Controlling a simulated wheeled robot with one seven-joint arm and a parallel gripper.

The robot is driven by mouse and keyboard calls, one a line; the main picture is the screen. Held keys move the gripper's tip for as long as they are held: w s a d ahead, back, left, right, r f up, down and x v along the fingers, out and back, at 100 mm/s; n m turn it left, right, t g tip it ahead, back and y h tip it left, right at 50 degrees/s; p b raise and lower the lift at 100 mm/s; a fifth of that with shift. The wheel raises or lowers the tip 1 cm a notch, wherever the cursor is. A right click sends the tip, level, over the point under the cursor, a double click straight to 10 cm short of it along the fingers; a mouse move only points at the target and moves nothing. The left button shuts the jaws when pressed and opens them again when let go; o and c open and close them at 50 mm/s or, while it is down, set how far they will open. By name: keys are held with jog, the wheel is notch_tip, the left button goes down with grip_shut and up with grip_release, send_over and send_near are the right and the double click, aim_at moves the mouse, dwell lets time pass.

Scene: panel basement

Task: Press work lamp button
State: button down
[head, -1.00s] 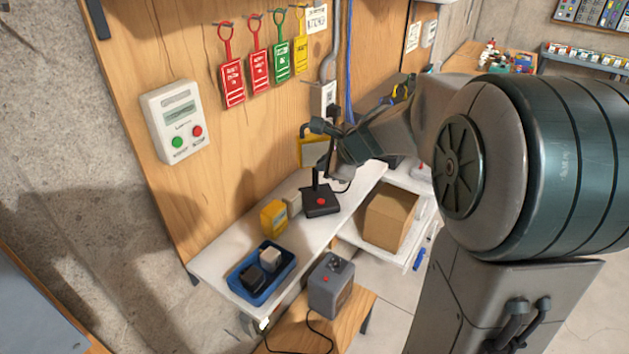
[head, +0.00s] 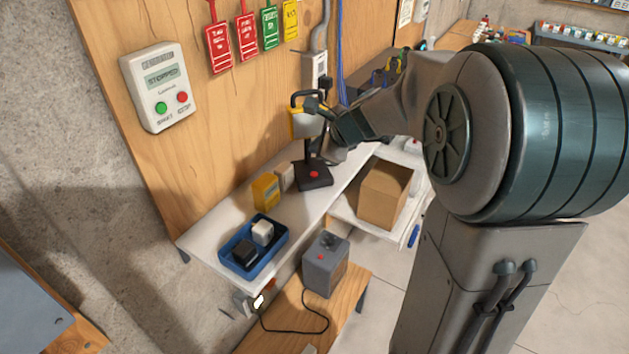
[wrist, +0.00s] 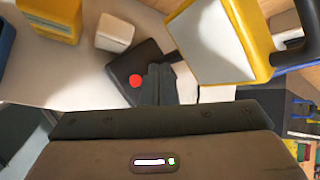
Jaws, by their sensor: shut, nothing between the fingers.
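The work lamp has a black base (head: 319,183) with a red button (head: 314,174), standing on the white shelf. A dark post rises from it to a yellow-edged lamp head (head: 298,123) with a black handle. In the wrist view the lamp head (wrist: 215,42) fills the upper right, and its pale face looks unlit. The red button (wrist: 135,81) shows clearly on the base (wrist: 130,62). My gripper (wrist: 159,72) is shut and empty, its fingertips just right of the button in that view. Contact cannot be told. In the head view its fingertips are hard to make out.
A yellow box (head: 265,191) and a blue tray (head: 280,249) with two small blocks are on the white shelf (head: 200,240). A grey box with a red button (head: 325,265) sits lower. A wall panel (head: 158,87) has green and red buttons. A cardboard box (head: 385,195) stands right.

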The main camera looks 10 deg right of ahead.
jog(key=shift+f+b, duration=1.7)
jog(key=shift+f, duration=0.65)
jog(key=shift+f+b, duration=0.45)
jog(key=shift+f+b, duration=0.35)
dwell(0.5)
jog(key=shift+r, duration=0.15)
jog(key=shift+r+p, duration=0.65)
notch_tip(320, 180, up, 5)
jog(key=p, duration=0.4)
jog(key=shift+p, duration=0.3)
